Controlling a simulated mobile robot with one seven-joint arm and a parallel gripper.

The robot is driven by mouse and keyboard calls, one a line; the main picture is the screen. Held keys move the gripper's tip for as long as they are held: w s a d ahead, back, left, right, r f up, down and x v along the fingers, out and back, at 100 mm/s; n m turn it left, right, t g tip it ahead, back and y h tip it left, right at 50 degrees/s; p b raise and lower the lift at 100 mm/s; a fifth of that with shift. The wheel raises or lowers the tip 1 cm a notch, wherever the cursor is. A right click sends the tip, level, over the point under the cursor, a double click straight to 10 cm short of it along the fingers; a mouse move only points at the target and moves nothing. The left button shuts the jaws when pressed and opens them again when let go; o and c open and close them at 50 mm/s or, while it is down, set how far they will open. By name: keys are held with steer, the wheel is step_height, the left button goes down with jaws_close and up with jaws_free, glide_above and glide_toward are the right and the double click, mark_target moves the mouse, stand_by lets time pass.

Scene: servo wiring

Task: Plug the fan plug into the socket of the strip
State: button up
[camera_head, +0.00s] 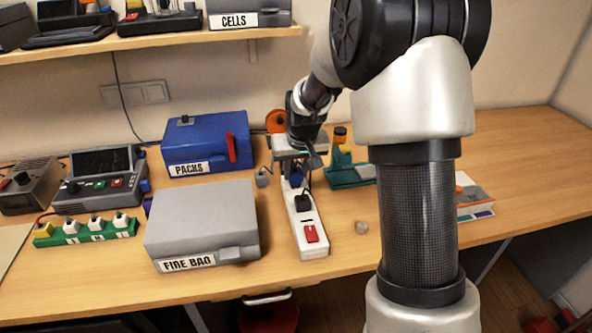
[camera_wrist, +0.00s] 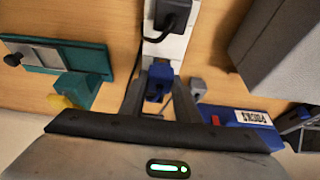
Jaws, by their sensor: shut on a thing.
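The white power strip (camera_head: 311,243) lies lengthwise on the bench, with a red switch at its near end. It also shows in the wrist view (camera_wrist: 165,48). A black plug (camera_head: 303,202) sits on the strip, and it shows in the wrist view (camera_wrist: 172,14). My gripper (camera_head: 297,184) is over the far part of the strip, pointing down. In the wrist view my gripper (camera_wrist: 160,84) is shut on a blue plug (camera_wrist: 158,78), which lines up with the strip. I cannot tell whether the blue plug is seated or just above a socket. No label identifies it as the fan plug.
A loose grey plug (camera_head: 262,179) lies left of the strip. The grey box (camera_head: 203,220) stands left, the blue PACKS box (camera_head: 205,143) behind it. A teal device (camera_head: 350,174) stands to the right.

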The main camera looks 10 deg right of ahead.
steer(key=shift+f+b, duration=0.6)
steer(key=shift+f, duration=0.3)
steer(key=o, duration=1.1)
steer(key=p+v, duration=0.1)
steer(key=v, duration=1.6)
steer(key=shift+r+p, duration=0.25)
steer(key=shift+p, duration=0.1)
steer(key=shift+t, duration=0.5)
steer(key=s+r+p, duration=0.3)
steer(key=s+r, duration=0.1)
steer(key=s, duration=0.4)
steer(key=s+r+p, duration=0.3)
steer(key=s+r, duration=0.1)
steer(key=s, duration=0.5)
steer(key=s+r+p, duration=0.4)
steer(key=s+r, duration=0.1)
steer(key=s, duration=0.3)
steer(key=shift+s, duration=0.2)
